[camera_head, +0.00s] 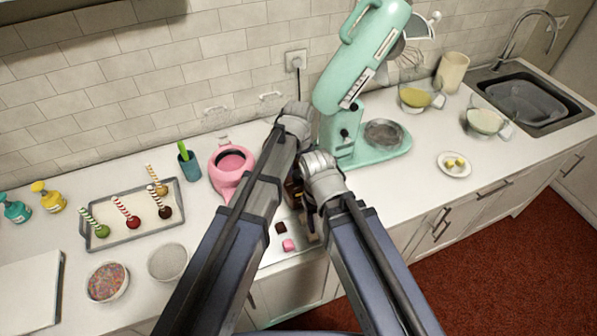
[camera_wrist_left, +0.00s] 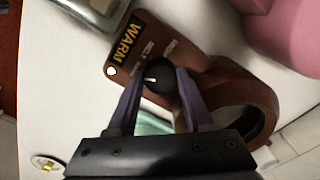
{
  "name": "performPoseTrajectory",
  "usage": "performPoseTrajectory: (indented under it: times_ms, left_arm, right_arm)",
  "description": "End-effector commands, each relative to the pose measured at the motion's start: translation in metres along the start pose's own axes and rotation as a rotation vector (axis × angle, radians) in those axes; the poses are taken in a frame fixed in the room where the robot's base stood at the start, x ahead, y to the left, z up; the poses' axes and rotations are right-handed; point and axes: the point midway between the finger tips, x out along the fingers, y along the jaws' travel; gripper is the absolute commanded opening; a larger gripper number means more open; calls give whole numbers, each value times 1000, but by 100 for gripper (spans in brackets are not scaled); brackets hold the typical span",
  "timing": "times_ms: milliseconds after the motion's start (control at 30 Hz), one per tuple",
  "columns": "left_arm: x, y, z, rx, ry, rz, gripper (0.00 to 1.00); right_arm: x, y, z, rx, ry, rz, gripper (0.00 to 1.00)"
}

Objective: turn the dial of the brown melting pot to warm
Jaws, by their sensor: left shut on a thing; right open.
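The brown melting pot (camera_wrist_left: 215,75) fills the middle of the left wrist view, with its open round bowl at the lower right. Its panel carries a large WARM label (camera_wrist_left: 125,42), smaller lettering and a small white round spot. My left gripper (camera_wrist_left: 156,82) is shut on the black dial (camera_wrist_left: 158,70), one finger on each side. The dial's white mark points roughly left in that view; its exact setting is unclear. In the head view the pot (camera_head: 292,193) is mostly hidden behind my arms. My right gripper (camera_head: 318,190) is open close by; its fingertips are hard to make out.
A pink melting pot (camera_head: 228,188) stands just left of my arms. A mint stand mixer (camera_head: 343,135) stands behind to the right. A tray (camera_head: 95,240) of cake pops is at left. Small sweets (camera_head: 288,245) lie in front of the brown pot. Counter at right front is clear.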

Motion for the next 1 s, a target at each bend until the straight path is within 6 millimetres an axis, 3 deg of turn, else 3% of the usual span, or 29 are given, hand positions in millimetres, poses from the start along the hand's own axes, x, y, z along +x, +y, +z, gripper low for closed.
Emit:
performPoseTrajectory:
  times_ms: [67,100,200,633,1000]
  left_arm:
    - [0,0,0,1,-1,0,0]
    - [0,0,0,1,-1,0,55]
    - [0,0,0,1,0,0,64]
    - [-7,0,0,1,0,0,64]
    - [-50,0,0,1,0,0,64]
  right_arm:
    - [0,0,0,0,0,0,60]
    - [0,0,0,0,0,0,60]
    - [0,0,0,0,0,0,60]
    - [-7,1,0,0,0,0,60]
    - [-50,5,3,0,0,0,60]
